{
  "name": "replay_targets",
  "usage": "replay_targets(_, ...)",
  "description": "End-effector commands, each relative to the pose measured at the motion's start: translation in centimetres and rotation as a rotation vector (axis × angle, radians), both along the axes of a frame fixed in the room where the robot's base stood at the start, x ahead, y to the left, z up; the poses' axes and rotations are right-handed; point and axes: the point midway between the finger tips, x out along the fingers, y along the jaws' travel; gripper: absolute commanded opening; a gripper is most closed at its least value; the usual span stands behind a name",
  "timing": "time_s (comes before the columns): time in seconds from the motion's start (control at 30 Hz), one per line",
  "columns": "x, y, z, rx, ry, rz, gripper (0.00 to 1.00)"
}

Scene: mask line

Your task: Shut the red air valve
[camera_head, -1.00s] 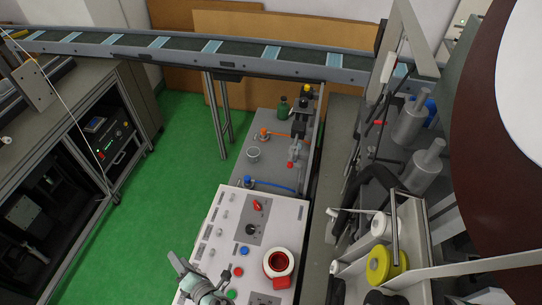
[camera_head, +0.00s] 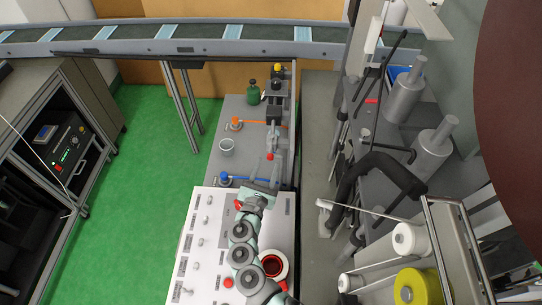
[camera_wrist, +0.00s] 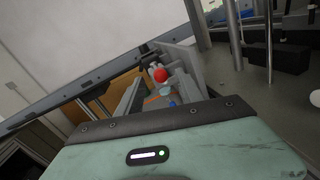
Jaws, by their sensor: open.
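A small orange-red valve (camera_head: 235,124) with an orange hose (camera_head: 258,123) stands on the grey bench in the head view. It is the closest match to the red air valve; its handle is too small to read as open or shut. A similar blue valve (camera_head: 224,177) with a blue hose stands nearer. My gripper (camera_head: 267,170) is open and empty over the near end of the grey bench, short of the orange-red valve and to its right. In the wrist view, the orange hose (camera_wrist: 154,97) shows small between grey parts.
A red ball knob (camera_head: 270,156) is close to my gripper, also large in the wrist view (camera_wrist: 160,75). A grey cup (camera_head: 227,146) and green bottle (camera_head: 253,93) stand on the bench. The conveyor (camera_head: 190,47) crosses behind.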

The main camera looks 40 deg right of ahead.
Motion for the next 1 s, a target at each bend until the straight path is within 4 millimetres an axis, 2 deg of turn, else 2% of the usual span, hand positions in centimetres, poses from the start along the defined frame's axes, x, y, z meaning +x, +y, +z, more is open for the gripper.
replay_targets(0.1, 1.0, -1.9, -0.1, 0.0, 0.001, -0.006, 0.44)
replay_targets(0.3, 2.2, -3.6, -0.2, 0.001, 0.002, -0.003, 0.44)
replay_targets(0.7, 2.5, -4.1, -0.1, 0.002, 0.001, 0.0, 0.44)
replay_targets(1.0, 2.5, -4.0, -0.2, 0.002, 0.001, 0.002, 0.2)
